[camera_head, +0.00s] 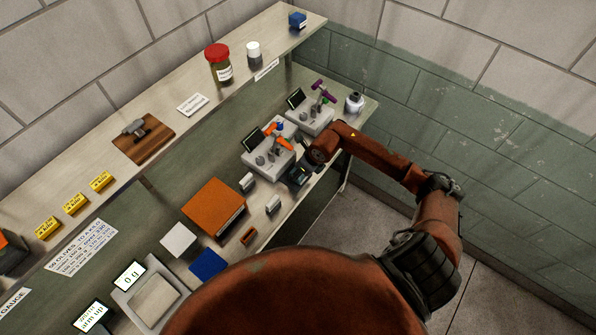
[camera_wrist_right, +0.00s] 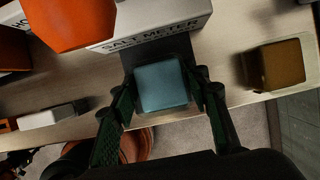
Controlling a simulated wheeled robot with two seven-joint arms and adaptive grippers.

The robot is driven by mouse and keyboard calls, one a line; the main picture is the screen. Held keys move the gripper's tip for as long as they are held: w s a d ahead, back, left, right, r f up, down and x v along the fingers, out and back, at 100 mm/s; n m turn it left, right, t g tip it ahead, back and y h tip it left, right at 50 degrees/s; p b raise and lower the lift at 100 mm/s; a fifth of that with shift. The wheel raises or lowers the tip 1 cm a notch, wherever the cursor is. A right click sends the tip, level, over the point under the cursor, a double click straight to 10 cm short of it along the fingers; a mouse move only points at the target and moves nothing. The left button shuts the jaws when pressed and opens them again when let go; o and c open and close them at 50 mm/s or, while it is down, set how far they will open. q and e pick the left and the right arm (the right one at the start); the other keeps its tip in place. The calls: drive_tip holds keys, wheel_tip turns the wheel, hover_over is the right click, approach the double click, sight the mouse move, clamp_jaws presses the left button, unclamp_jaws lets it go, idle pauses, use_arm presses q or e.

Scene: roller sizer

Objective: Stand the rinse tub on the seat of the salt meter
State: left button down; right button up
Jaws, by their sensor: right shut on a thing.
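The rinse tub (camera_wrist_right: 161,86) is a small teal block-like piece between the fingers of my right gripper (camera_wrist_right: 165,98). The gripper is shut on it. The salt meter (camera_wrist_right: 150,22) is a pale grey housing with its name on the front edge; it also shows in the head view (camera_head: 266,158) with an orange lever on top. Its dark seat (camera_wrist_right: 158,52) juts out in front, and the tub is over it. I cannot tell whether the tub touches the seat. In the head view my right gripper (camera_head: 299,175) is just in front of this meter. My left gripper is not in view.
A similar device with a purple lever (camera_head: 310,116) stands to the right on the bench. A brown block (camera_wrist_right: 281,63) is right of my gripper. An orange-topped box (camera_head: 214,208) and small grey pieces (camera_head: 273,204) are to the left. The bench edge is close below the gripper.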

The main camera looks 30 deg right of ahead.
drive_tip(key=shift+f, duration=0.15)
drive_tip(key=o, duration=1.2)
drive_tip(key=shift+r, duration=0.2)
drive_tip(key=b+v, duration=0.1)
drive_tip(key=v, duration=1.1)
drive_tip(key=shift+b, duration=0.3)
